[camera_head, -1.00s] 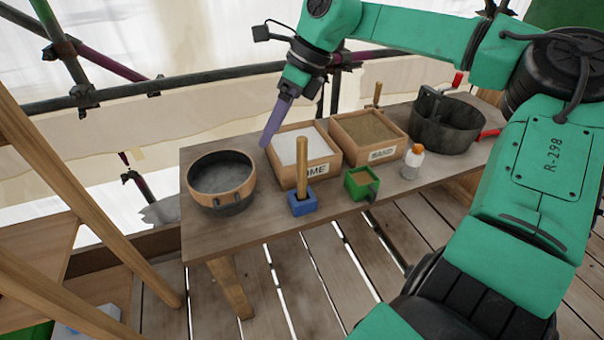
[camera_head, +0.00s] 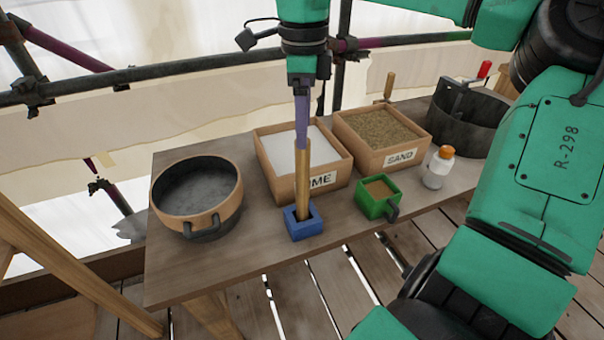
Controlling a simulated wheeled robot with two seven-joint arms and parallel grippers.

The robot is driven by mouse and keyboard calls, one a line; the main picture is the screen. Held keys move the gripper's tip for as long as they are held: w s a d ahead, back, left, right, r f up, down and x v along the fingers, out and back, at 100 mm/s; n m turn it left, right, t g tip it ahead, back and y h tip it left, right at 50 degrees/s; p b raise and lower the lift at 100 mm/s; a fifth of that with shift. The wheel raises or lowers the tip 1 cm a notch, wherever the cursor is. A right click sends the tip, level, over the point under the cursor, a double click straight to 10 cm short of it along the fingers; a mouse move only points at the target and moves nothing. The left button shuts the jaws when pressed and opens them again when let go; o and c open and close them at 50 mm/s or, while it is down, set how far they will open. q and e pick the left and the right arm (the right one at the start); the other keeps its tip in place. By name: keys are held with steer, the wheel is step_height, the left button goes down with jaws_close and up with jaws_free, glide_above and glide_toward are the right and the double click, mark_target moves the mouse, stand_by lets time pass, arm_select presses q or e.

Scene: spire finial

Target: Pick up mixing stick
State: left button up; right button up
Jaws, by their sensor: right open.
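The mixing stick (camera_head: 303,185) is a plain wooden rod standing upright in a small blue holder (camera_head: 306,229) at the table's front edge. My right gripper (camera_head: 302,145) points straight down over the stick, its purple fingers at the stick's upper end. The fingers are open, and the stick's top is partly hidden behind or between them. I cannot tell whether they touch it. My left gripper is not in view.
Behind the stick is the white-filled lime box (camera_head: 337,178). A round pot (camera_head: 197,196) stands left; a green scoop box (camera_head: 378,197), a sand box (camera_head: 401,158), a bottle (camera_head: 438,167) and a dark bucket (camera_head: 466,124) stand right. The table's (camera_head: 262,249) front edge is close.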

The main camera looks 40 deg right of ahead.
mark_target(303, 168)
step_height(303, 168, down, 11)
steer(key=shift+a+r, duration=0.1)
steer(key=shift+r, duration=0.15)
jaws_close()
